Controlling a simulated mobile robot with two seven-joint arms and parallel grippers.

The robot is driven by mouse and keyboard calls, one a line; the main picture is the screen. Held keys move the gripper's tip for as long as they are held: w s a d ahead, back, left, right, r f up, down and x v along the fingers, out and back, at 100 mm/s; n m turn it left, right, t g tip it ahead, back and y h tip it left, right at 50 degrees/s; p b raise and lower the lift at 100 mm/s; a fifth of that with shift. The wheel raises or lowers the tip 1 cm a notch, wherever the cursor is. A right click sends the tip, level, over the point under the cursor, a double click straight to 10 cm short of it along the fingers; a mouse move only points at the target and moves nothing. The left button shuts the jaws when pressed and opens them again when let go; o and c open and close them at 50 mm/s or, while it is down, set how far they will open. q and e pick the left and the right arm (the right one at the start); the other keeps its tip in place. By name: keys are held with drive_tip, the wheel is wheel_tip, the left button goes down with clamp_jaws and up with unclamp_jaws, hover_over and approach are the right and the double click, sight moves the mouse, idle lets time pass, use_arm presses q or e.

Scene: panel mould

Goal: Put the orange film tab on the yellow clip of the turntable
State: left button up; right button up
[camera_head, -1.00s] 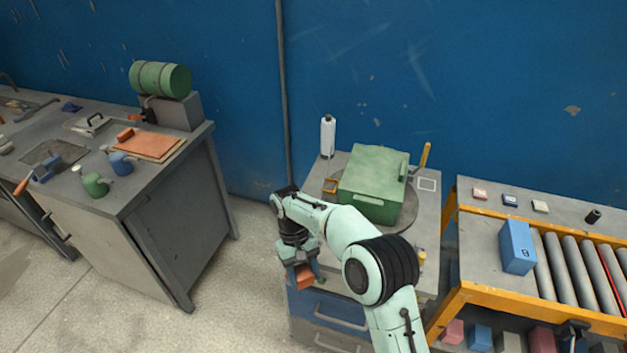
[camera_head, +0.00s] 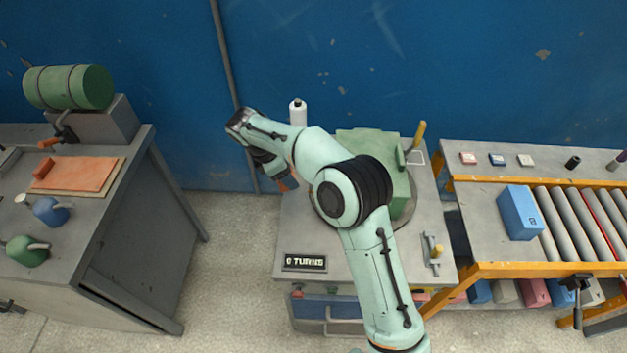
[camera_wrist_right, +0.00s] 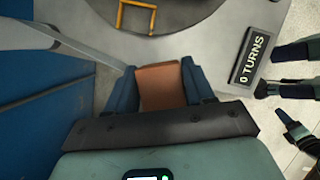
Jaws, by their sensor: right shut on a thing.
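My right gripper (camera_head: 287,184) is at the left edge of the turntable station in the head view, mostly hidden by its own wrist. In the right wrist view its blue fingers (camera_wrist_right: 163,88) are shut on the orange film tab (camera_wrist_right: 161,86). The yellow clip (camera_wrist_right: 137,15) is an open-sided frame at the rim of the dark round turntable (camera_wrist_right: 185,16), ahead of the tab and apart from it. In the head view my arm hides the clip. A green block (camera_head: 400,182) sits on the turntable. My left gripper does not show in the head view.
A "0 TURNS" sign (camera_head: 305,262) stands at the table's front left. A white bottle (camera_head: 298,114) stands at the back. The roller conveyor (camera_head: 560,215) is on the right, a grey bench (camera_head: 130,220) on the left, with open floor between bench and station.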

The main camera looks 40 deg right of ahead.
drive_tip(key=w+d+r+n+t+y+p, duration=0.1)
drive_tip(key=d+r+n+t, duration=0.4)
drive_tip(key=d+r+n, duration=0.6)
use_arm(q)
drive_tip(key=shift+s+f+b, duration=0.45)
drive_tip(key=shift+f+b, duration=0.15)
drive_tip(key=shift+b, duration=0.2)
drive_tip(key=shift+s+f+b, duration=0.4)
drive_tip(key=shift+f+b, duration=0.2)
drive_tip(key=shift+b, duration=0.2)
use_arm(e)
drive_tip(key=shift+w+a+f+n+y, duration=0.15)
drive_tip(key=shift+f+n, duration=0.25)
drive_tip(key=shift+f, duration=2.95)
drive_tip(key=shift+a+f+n+y, duration=0.1)
drive_tip(key=shift+f+n, duration=0.3)
drive_tip(key=shift+f, duration=2.9)
drive_tip(key=shift+w+a+f+n+y, duration=0.15)
drive_tip(key=shift+f+n, duration=0.25)
drive_tip(key=shift+f, duration=2.95)
